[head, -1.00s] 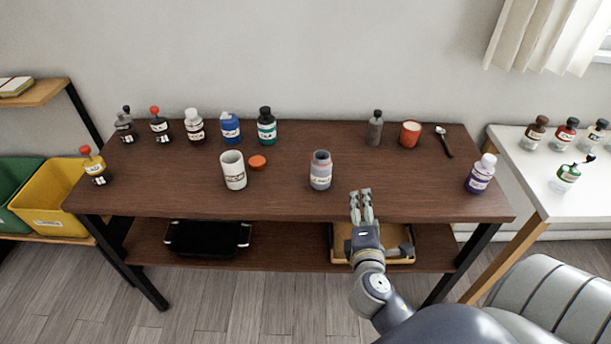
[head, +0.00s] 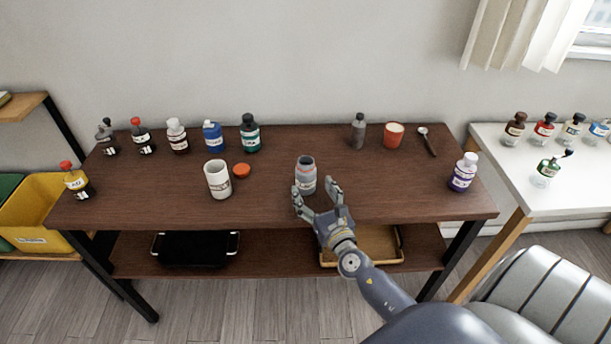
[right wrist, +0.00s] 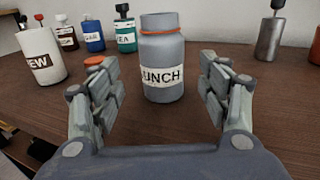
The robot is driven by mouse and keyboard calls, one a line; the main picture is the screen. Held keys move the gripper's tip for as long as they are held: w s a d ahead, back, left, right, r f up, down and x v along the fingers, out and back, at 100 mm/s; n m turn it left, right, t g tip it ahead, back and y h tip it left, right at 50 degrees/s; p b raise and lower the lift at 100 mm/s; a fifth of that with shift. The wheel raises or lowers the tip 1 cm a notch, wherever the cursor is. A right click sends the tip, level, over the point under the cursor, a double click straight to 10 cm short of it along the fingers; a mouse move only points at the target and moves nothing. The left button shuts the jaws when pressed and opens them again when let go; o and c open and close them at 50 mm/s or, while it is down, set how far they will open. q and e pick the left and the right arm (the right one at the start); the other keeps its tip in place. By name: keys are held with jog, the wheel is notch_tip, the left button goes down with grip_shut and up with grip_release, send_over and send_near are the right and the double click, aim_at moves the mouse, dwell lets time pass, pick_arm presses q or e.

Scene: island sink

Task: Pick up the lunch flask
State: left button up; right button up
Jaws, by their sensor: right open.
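The lunch flask (head: 306,174) is a grey-blue cylinder with a white label and an orange band near its open-looking top. It stands upright on the brown table (head: 260,203). In the right wrist view the flask (right wrist: 163,60) shows "UNCH" on its label, ahead of and between the fingers. My right gripper (head: 316,200) is open and empty, on the near side of the flask with its fingers pointing at it. In the right wrist view the gripper (right wrist: 163,95) has a finger on each side, and the flask stands just beyond the fingertips. My left gripper is not in view.
A white mug (head: 217,180) and an orange lid (head: 241,171) stand left of the flask. Several bottles line the back left. A grey bottle (head: 358,131), an orange cup (head: 393,135) and a spoon (head: 427,142) are at the back right.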

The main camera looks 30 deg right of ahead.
aim_at(310, 182)
jog(key=shift+x, duration=3)
jog(key=shift+s+d, duration=0.1)
jog(key=shift+c, duration=0.6)
jog(key=c, duration=1.1)
